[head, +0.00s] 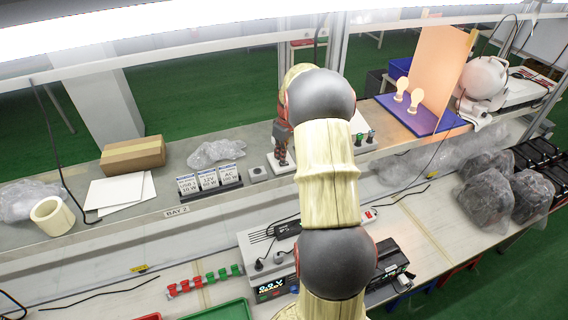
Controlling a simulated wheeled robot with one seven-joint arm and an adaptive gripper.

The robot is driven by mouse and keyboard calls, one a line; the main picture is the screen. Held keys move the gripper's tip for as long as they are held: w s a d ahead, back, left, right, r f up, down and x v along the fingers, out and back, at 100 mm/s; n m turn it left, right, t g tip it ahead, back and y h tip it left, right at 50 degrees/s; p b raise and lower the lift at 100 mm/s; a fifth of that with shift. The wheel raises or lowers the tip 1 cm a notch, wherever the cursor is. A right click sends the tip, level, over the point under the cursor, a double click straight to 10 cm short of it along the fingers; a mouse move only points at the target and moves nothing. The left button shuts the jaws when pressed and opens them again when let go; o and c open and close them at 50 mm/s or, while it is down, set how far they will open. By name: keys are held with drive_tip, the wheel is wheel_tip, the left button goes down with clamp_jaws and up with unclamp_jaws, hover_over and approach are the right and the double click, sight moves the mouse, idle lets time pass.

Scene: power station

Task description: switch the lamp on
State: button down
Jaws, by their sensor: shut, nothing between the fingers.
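Two pale bulbs, the lamp (402,86) and a second bulb (416,99), stand on a purple-blue board in front of an orange panel on the upper shelf; whether they are lit is unclear. My gripper (281,160) points down, shut and empty, at a white plate (277,168) on the shelf, left of my arm. Contact with the plate or anything on it cannot be made out. A small grey box with a round top (258,173) sits just left of it. Small dark and green knobs (370,136) show right of my arm. My arm hides the shelf between.
Labelled boxes (209,181), a cardboard box (133,155) and a plastic bag (215,152) are left of the gripper. Bagged items (488,195) lie at right.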

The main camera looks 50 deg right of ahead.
drive_tip(key=shift+f+b, duration=0.6)
drive_tip(key=shift+f, duration=0.4)
idle(0.4)
drive_tip(key=shift+r, duration=0.1)
drive_tip(key=shift+r+p, duration=1.6)
drive_tip(key=shift+r, duration=1.85)
